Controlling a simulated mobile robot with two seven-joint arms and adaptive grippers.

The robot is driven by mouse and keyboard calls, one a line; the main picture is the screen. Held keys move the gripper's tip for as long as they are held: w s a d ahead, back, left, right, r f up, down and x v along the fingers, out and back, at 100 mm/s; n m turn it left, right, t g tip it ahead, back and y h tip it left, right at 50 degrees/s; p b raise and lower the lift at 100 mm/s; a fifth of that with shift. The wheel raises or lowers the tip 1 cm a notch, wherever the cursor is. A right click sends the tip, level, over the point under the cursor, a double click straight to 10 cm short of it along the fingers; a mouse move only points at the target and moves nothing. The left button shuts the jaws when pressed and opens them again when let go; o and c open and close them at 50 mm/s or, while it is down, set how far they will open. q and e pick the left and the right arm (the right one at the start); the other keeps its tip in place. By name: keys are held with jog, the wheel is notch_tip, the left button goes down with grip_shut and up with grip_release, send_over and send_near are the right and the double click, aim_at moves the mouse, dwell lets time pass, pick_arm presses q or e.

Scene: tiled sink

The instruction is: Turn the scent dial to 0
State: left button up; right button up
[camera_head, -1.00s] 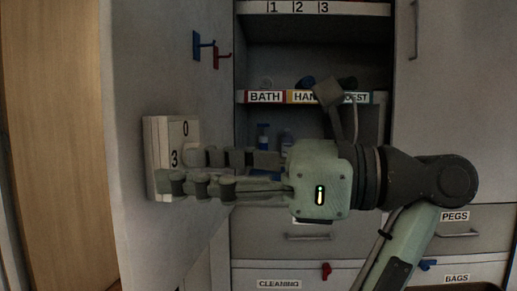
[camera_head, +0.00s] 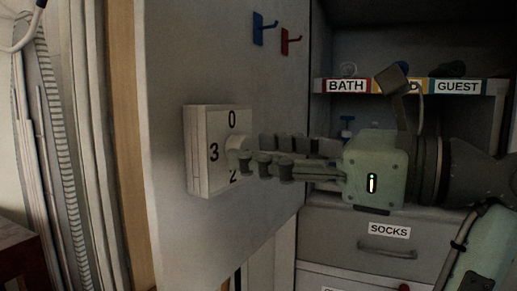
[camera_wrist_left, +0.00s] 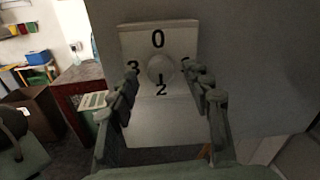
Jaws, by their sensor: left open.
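The scent dial is a pale square box (camera_head: 197,150) on the side of a grey panel, with a round knob (camera_head: 236,148) in the middle of its face. In the left wrist view the dial face (camera_wrist_left: 185,33) shows 0 at the top, 3 at the left and 2 at the bottom; the right number is partly hidden by a finger. My left gripper (camera_head: 258,153) points at the dial. In the left wrist view its open fingers (camera_wrist_left: 164,75) lie either side of the round knob (camera_wrist_left: 160,69), with gaps between. I cannot tell where the knob points. My right gripper is not in view.
A blue hook (camera_head: 259,28) and a red hook (camera_head: 287,41) are on the panel above the dial. Behind my arm are a labelled shelf (camera_head: 408,86) and a SOCKS drawer (camera_head: 350,231). The wrist view shows a red-brown table (camera_wrist_left: 78,78) at the left.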

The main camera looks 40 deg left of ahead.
pick_arm(q)
jog(key=shift+a, duration=0.6)
